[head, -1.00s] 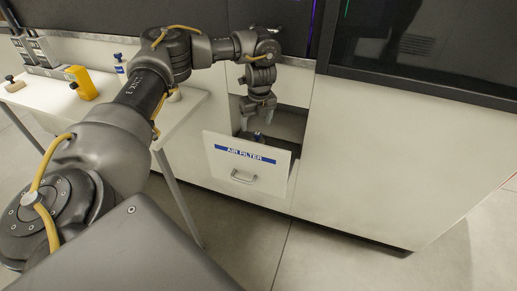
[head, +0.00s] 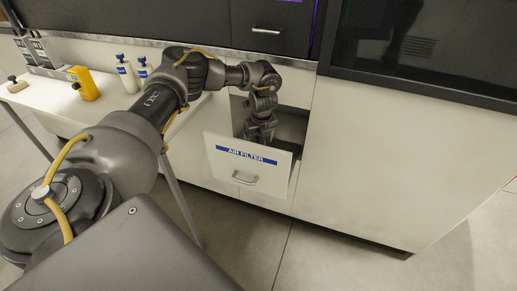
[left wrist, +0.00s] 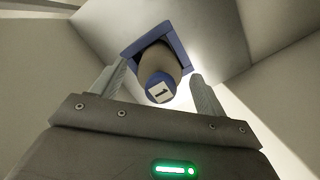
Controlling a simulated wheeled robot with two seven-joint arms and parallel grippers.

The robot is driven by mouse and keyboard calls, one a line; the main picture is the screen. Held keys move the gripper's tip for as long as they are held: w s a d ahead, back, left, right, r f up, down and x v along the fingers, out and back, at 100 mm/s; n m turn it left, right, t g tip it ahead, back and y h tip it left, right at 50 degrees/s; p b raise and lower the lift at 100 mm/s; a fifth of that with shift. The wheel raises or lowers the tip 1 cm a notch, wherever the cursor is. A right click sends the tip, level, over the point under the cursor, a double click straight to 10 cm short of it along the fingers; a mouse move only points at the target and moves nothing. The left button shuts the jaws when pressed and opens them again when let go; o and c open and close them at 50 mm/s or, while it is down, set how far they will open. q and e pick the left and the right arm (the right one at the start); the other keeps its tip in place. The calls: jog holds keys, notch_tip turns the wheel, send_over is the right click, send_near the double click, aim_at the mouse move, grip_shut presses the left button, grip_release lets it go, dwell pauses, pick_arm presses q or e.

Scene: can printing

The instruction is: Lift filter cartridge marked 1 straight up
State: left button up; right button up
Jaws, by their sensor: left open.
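The filter cartridge marked 1 (left wrist: 160,88) shows in the left wrist view, with a blue cap bearing a white label and a paler body seated in a blue square frame (left wrist: 182,42). My left gripper (left wrist: 160,85) is open, its two fingers reaching along either side of the cartridge cap. In the head view my left gripper (head: 258,137) is down inside the open drawer marked AIR FILTER (head: 247,172); the drawer front hides its fingertips and the cartridge there. My right gripper is in neither view.
The drawer's side walls stand close around the gripper. A white side table (head: 55,104) on the left holds a yellow object (head: 84,84) and white bottles (head: 126,73). A white cabinet (head: 370,160) fills the right, with floor in front.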

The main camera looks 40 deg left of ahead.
pick_arm(q)
jog(key=shift+a+f, duration=0.2)
jog(key=shift+f, duration=0.75)
jog(key=c, duration=1.4)
notch_tip(320, 180, up, 10)
jog(key=shift+r, duration=0.1)
jog(key=shift+c, duration=0.2)
jog(key=shift+p, duration=0.35)
